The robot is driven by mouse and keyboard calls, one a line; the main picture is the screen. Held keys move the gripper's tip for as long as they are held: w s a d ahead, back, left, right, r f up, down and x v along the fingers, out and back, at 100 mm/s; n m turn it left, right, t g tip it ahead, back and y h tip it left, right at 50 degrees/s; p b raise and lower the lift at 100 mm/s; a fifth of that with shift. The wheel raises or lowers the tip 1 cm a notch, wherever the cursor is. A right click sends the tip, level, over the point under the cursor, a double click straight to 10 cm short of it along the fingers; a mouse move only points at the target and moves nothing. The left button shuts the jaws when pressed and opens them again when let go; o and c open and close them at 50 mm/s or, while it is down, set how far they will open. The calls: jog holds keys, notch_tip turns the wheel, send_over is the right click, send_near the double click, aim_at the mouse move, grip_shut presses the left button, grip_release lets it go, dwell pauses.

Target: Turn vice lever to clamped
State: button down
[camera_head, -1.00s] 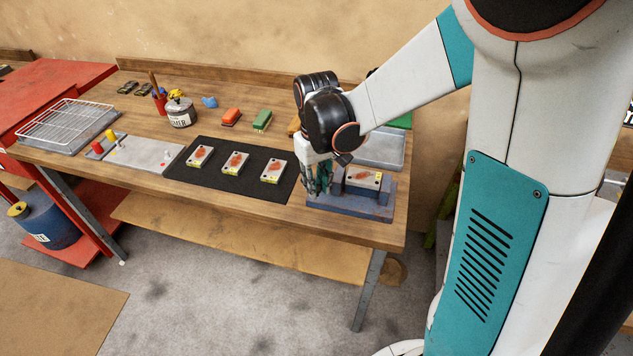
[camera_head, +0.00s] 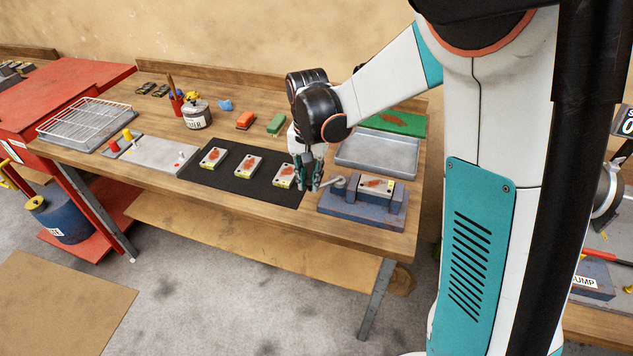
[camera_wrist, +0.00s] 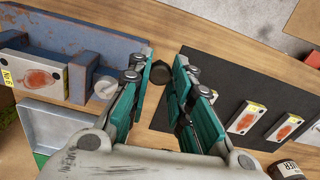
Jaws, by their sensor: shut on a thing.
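The blue-grey vice (camera_head: 360,212) stands at the right front of the workbench, with a white plate (camera_head: 376,186) bearing a reddish mark between its jaws. In the wrist view the vice (camera_wrist: 95,42) and plate (camera_wrist: 32,78) are at the left. The vice lever (camera_head: 328,183) extends left from a pale round pivot (camera_wrist: 104,87) at the vice's left end. My gripper (camera_head: 308,188) is just left of the vice, pointing down and shut on the lever. Its teal fingers (camera_wrist: 165,75) hide much of the lever in the wrist view, where a dark knob shows between them.
A black mat (camera_head: 228,182) with three similar plates lies left of my gripper; the nearest plate (camera_head: 285,174) is close to the fingers. A grey metal tray (camera_head: 378,155) is behind the vice. The bench's front edge is close to the vice.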

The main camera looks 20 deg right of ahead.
jog(key=shift+w+r+m, duration=0.1)
jog(key=shift+w+m, duration=1.3)
jog(key=shift+m, duration=0.3)
jog(key=shift+w+r+m, duration=0.1)
jog(key=shift+w+m, duration=1.25)
jog(key=shift+m, duration=0.35)
jog(key=c, duration=1.4)
grip_release()
jog(key=shift+w+a, duration=0.1)
jog(key=shift+a, duration=0.05)
jog(key=shift+c, duration=0.2)
jog(key=shift+w+a+f, duration=0.1)
jog(key=shift+a, duration=0.15)
jog(key=shift+d, duration=0.1)
